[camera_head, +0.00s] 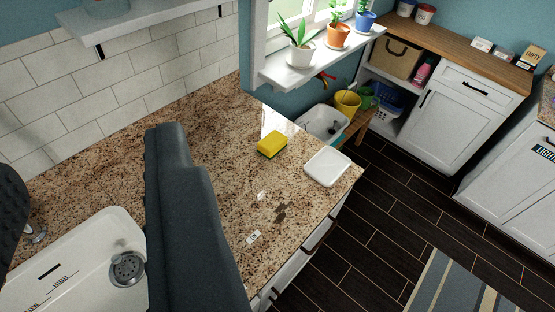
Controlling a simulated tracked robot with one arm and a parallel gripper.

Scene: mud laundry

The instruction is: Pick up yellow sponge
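The yellow sponge (271,143) lies on the brown granite countertop (215,137), left of a white dish near the counter's far right corner. It has a darker green layer along its lower edge. A dark grey part of my gripper or arm (185,215) rises from the bottom of the picture and ends left of the sponge, apart from it. Another dark piece shows at the left edge. The fingertips cannot be made out clearly, and nothing is seen held.
A white sink (75,262) with a drain is at the lower left. A white dish (327,167) sits right of the sponge. Tiled wall (140,75) and a windowsill with potted plants (315,62) stand behind. Dark floor (350,250) lies right of the counter edge.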

